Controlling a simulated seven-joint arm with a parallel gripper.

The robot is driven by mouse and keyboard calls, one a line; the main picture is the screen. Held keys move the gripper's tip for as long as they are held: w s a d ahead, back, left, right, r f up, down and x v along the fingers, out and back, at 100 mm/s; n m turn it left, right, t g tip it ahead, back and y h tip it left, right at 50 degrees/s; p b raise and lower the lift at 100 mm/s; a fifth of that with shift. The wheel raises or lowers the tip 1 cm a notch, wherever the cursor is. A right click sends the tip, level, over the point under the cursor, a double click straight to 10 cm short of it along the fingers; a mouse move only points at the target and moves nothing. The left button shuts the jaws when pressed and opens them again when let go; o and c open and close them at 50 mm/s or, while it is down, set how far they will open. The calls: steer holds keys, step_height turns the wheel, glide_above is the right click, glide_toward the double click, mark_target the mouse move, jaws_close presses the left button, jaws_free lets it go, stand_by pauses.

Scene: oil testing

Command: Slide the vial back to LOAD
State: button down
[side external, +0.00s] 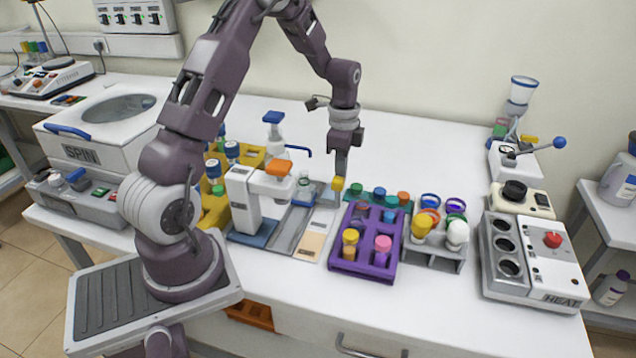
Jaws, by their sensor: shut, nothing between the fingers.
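My gripper (340,176) points straight down, with its fingers shut, over the back right end of a grey slide track (290,228). A tan plate (311,246) lies at the track's front right. The LOAD marking is too small to read.
A purple rack (360,268) with yellow- and pink-capped vials stands to the right, and a grey rack (432,258) with several colourful caps beyond it. A heater box (535,280) is at the far right. A yellow rack (215,205) stands to the left.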

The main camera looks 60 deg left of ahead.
mark_target(338, 180)
steer(key=shift+s+d, duration=0.4)
steer(key=shift+s+d, duration=0.75)
steer(key=shift+r, duration=3.75)
steer(key=shift+r, duration=0.1)
